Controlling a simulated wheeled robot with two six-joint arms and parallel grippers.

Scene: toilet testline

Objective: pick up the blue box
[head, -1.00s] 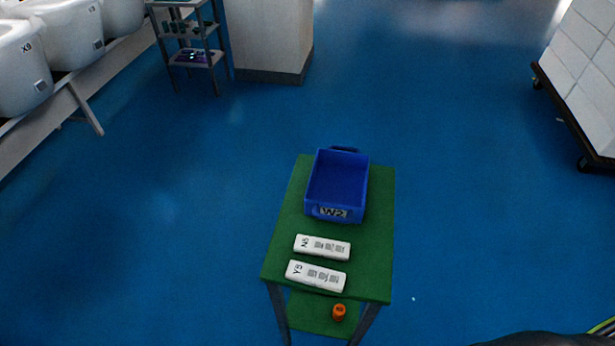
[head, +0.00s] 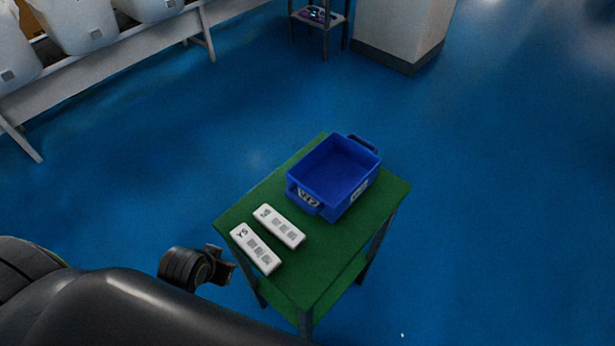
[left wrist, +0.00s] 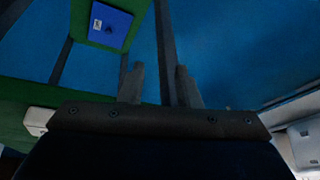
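The blue box (head: 312,186) is an open bin with a label on its front and a handle at the far end. It stands on the back part of the green table (head: 318,262), and nothing holds it. My left gripper (head: 222,264) is left of the table's front left edge, apart from the box. In the left wrist view its two fingers (left wrist: 160,86) are spread with no object visible between them. My right gripper is in neither view.
Two white labelled cases (head: 257,249) (head: 280,226) lie on the table in front of the box. White toilet parts (head: 85,25) line a bench at the left. Blue floor is clear right of the table.

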